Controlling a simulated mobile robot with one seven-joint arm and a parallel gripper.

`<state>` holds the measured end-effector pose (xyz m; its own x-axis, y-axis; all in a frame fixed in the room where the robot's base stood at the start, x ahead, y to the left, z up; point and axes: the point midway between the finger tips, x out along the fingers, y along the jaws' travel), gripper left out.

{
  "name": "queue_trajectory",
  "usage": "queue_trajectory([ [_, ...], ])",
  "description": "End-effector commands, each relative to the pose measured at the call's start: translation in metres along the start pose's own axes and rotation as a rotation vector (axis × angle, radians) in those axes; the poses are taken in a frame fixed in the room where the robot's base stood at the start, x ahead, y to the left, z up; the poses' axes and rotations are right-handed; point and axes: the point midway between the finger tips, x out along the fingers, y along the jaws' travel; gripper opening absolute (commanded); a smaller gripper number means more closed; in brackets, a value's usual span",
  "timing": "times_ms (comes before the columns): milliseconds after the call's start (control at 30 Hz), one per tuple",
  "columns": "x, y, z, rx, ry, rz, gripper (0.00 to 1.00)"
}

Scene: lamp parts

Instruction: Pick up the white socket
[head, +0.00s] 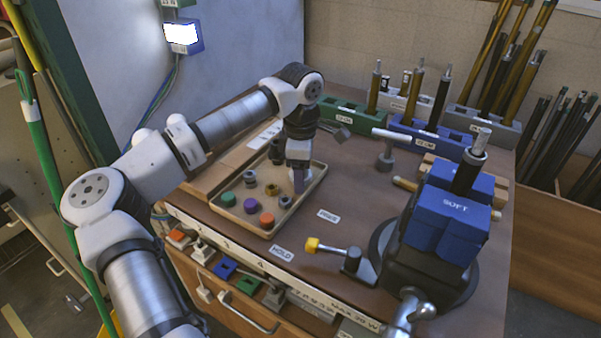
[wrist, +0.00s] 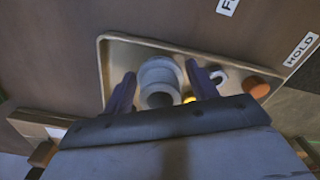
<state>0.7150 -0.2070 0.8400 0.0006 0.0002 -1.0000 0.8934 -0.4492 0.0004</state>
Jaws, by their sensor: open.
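The white socket (wrist: 160,72) stands in the shallow tan tray, seen from above in the wrist view as a pale stepped cylinder with a round opening. My gripper (wrist: 160,78) is open, with one dark finger on each side of the socket; I cannot tell if either touches it. In the head view my gripper (head: 299,187) points down at the right side of the tray (head: 243,228). There the gripper mostly hides the socket.
The tray also holds several coloured caps and rings, among them an orange one (head: 267,220) and a green one (head: 229,198). A black vise with blue jaws (head: 447,220) stands at the right. Holders with upright rods line the back.

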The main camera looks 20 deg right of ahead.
Motion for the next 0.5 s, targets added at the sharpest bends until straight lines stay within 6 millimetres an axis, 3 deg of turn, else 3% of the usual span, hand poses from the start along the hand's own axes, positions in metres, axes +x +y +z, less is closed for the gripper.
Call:
queue_trajectory([
  [67,-0.0002,0.0,0.0,0.0,0.0,0.0,0.57],
  [300,-0.0004,0.0,0.0002,0.0,0.0,0.0,0.25],
  [500,-0.0006,0.0,0.0002,0.0,0.0,0.0,0.23],
])
